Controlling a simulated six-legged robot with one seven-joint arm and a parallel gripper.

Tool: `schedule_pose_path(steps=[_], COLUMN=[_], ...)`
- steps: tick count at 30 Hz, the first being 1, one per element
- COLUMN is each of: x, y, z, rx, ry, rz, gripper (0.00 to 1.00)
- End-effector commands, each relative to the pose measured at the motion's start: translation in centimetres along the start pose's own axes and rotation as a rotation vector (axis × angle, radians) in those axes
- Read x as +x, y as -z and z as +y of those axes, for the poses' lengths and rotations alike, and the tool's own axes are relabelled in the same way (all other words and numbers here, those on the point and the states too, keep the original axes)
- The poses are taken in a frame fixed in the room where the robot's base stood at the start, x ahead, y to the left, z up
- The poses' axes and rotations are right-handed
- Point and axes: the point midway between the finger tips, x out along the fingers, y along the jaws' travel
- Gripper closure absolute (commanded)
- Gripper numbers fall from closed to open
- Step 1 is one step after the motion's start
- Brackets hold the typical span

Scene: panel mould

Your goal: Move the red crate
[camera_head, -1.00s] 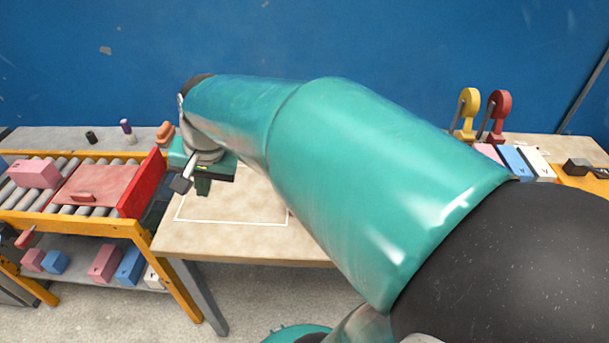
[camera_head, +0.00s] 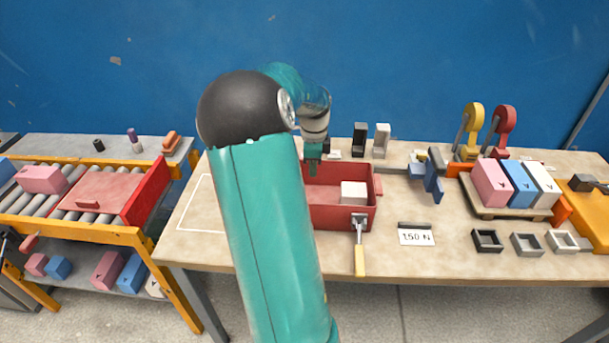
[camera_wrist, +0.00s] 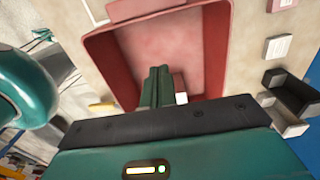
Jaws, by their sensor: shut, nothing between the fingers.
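The red crate (camera_head: 338,217) is an open box on the table, left of its middle. A white block (camera_head: 353,192) lies inside at the right. In the wrist view the crate (camera_wrist: 219,45) fills the middle, and the block is mostly hidden behind my fingers. My gripper (camera_head: 313,168) is shut and empty at the crate's back left part. Its fingers (camera_wrist: 157,76) overlap the crate floor in the wrist view; I cannot tell their height or whether they touch it. My arm covers the crate's left end in the head view.
A white outlined rectangle (camera_head: 190,230) lies left of my arm. A "150 N" card (camera_head: 416,237) and a board with pink, blue and white blocks (camera_head: 521,186) are to the right. A roller conveyor (camera_head: 60,216) is at left.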

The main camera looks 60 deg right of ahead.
Motion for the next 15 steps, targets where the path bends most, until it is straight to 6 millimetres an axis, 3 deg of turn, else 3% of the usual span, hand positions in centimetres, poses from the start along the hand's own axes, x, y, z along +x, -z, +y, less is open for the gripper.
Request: schedule_pose_path(steps=[14,15], x=[9.2,8.8], y=[-0.2,-1.4], z=[0.2,0.1], rx=[-0.006,-0.012], ry=[-0.004,0.001], rz=[0.000,-0.002], gripper=[1.00,1.00])
